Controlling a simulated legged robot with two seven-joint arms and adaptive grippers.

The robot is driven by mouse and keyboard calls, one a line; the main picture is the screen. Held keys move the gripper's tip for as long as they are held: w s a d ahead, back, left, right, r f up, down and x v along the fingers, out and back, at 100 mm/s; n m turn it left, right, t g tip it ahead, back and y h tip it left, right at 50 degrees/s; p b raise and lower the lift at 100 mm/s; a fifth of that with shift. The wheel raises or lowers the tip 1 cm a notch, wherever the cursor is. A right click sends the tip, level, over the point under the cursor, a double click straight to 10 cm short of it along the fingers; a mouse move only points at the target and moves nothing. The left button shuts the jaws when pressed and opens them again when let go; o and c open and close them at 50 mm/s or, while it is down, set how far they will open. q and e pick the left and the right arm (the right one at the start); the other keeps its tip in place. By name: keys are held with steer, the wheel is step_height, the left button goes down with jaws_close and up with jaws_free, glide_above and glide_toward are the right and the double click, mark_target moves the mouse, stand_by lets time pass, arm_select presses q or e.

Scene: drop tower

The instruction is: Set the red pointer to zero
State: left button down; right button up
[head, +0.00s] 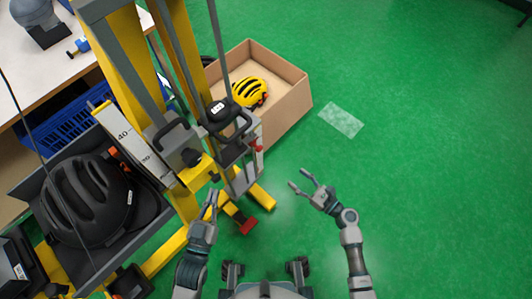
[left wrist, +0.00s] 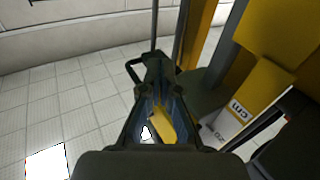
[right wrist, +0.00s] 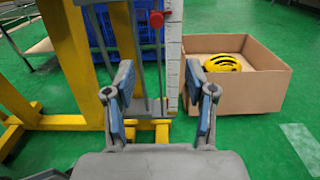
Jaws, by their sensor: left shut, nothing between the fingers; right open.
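The red pointer (head: 257,147) is a small red piece beside a narrow upright scale on the right side of the drop tower. It also shows in the right wrist view (right wrist: 156,19), just left of the white scale (right wrist: 173,50). The value it marks is too small to read. My left gripper (head: 211,194) is shut and empty, in front of the tower's lower part, below and left of the pointer. My right gripper (head: 303,180) is open and empty, below and right of the pointer, apart from it. In the right wrist view its fingers (right wrist: 160,88) stand wide apart.
The yellow tower frame (head: 125,50) carries a carriage with black handles and a larger scale (head: 130,140). A black helmet (head: 85,200) sits at left. A cardboard box (head: 290,108) with a yellow helmet (head: 249,92) stands behind. Green floor at right is clear.

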steer(key=b, duration=0.1)
glide_toward(261, 150)
steer(key=b+x, duration=0.1)
steer(key=x, duration=0.7)
steer(key=shift+a, duration=0.4)
steer(key=shift+w+a, duration=0.1)
steer(key=shift+w, duration=0.05)
steer(key=shift+d, duration=0.45)
steer(key=c, duration=0.6)
steer(key=shift+a+r, duration=0.1)
steer(key=shift+a, duration=0.05)
steer(key=c, duration=0.4)
steer(key=shift+a, duration=0.15)
jaws_close()
arm_select(q)
steer(key=r+t, duration=0.2)
steer(key=s+a+r+t, duration=0.1)
steer(key=r, duration=0.1)
arm_select(e)
steer(key=shift+r, duration=0.15)
